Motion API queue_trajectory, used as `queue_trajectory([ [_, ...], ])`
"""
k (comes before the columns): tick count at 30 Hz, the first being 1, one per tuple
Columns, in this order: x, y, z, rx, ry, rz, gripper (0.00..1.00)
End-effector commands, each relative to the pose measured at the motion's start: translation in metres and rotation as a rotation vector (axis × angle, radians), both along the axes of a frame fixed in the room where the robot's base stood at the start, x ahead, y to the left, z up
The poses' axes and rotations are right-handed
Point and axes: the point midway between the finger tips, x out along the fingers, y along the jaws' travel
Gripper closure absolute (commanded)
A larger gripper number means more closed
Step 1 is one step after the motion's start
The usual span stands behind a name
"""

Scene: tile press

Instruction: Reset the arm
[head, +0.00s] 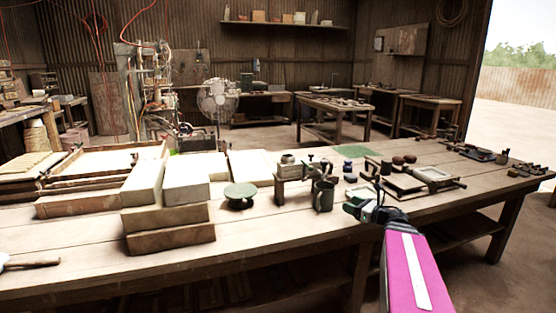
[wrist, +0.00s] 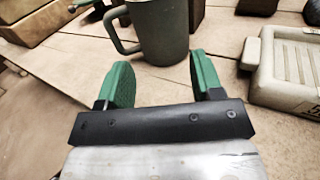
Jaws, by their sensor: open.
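My gripper (head: 358,208) is at the front edge of the long wooden workbench (head: 290,232), at the end of my pink arm. In the wrist view my gripper (wrist: 158,85) has two green fingers spread apart with nothing between them. A dark green mug (wrist: 160,28) stands just beyond the fingertips, its handle to the left. The mug also shows in the head view (head: 323,196), left of my gripper. My gripper appears apart from the mug.
A pale tray-like block (wrist: 285,68) lies right of the fingers in the wrist view. A standing fan (head: 217,100) is behind the bench.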

Motion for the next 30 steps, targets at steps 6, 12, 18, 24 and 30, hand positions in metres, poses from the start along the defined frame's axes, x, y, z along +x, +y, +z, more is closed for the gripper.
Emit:
queue_trajectory([
  [6, 0.007, 0.010, -0.007, -0.002, 0.002, -0.019, 0.40],
  [12, 0.013, 0.017, -0.007, -0.002, 0.002, -0.019, 0.40],
  [18, 0.014, 0.018, -0.007, -0.001, 0.003, -0.019, 0.40],
  [24, 0.014, 0.019, -0.007, -0.001, 0.003, -0.019, 0.40],
  [30, 0.011, 0.030, -0.003, 0.004, 0.002, -0.019, 0.40],
])
